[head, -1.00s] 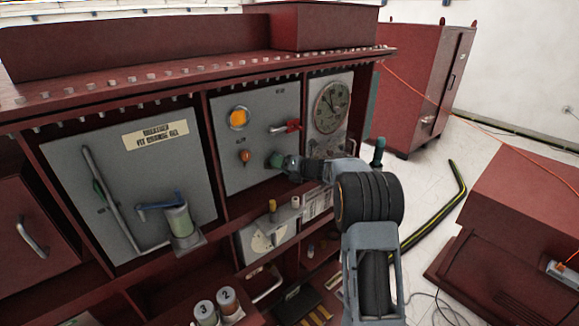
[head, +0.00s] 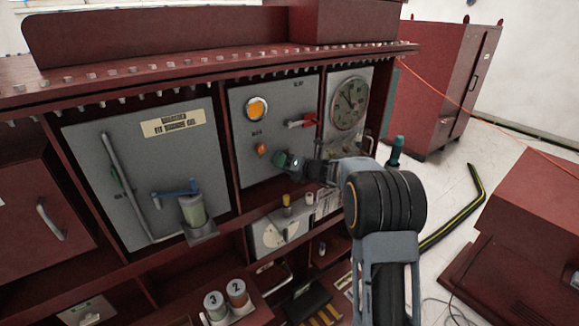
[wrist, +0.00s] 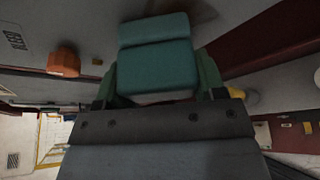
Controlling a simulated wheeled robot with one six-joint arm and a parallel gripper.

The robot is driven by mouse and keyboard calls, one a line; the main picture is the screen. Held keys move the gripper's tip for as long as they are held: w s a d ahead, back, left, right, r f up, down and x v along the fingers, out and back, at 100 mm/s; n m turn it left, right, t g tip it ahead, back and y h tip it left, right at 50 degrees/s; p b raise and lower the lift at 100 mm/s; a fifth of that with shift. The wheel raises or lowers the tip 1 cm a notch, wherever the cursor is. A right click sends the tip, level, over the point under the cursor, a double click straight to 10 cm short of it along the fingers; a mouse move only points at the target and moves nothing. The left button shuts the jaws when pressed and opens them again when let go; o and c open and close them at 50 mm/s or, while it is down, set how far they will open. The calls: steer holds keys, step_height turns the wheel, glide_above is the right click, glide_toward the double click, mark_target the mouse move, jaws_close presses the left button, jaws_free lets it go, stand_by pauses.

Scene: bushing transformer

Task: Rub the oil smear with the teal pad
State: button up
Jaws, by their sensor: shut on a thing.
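The teal pad (wrist: 158,65) fills the upper middle of the wrist view, clamped between green fingers on both sides. My gripper (head: 288,162) is shut on it, close in front of the grey panel (head: 290,95), just right of and below an orange knob (head: 262,150). The pad is small in the head view, and I cannot tell whether it touches the panel.
A red-handled lever (head: 302,122) and an amber lamp (head: 256,109) sit above my gripper. A round gauge (head: 347,103) is to the right. A ledge with small knobs (head: 286,203) lies below.

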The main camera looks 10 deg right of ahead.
steer(key=s+d+b, duration=0.1)
steer(key=s+d, duration=0.1)
steer(key=s, duration=0.3)
steer(key=shift+s+d, duration=0.15)
steer(key=shift+s, duration=0.15)
stand_by(0.6)
steer(key=s, duration=0.1)
steer(key=s+d, duration=0.1)
steer(key=shift+s+d, duration=0.1)
steer(key=shift+s, duration=0.3)
stand_by(0.4)
steer(key=w+a+p, duration=0.1)
steer(key=w+a, duration=0.1)
steer(key=w, duration=0.4)
steer(key=shift+w+a+f, duration=0.3)
steer(key=shift+w+a, duration=0.05)
steer(key=shift+w+a+p, duration=0.2)
steer(key=shift+w+p, duration=0.1)
steer(key=shift+w, duration=0.2)
steer(key=shift+w+a+p, duration=0.15)
steer(key=shift+w+p, duration=0.15)
steer(key=shift+w, duration=0.15)
stand_by(0.8)
steer(key=shift+d, duration=0.1)
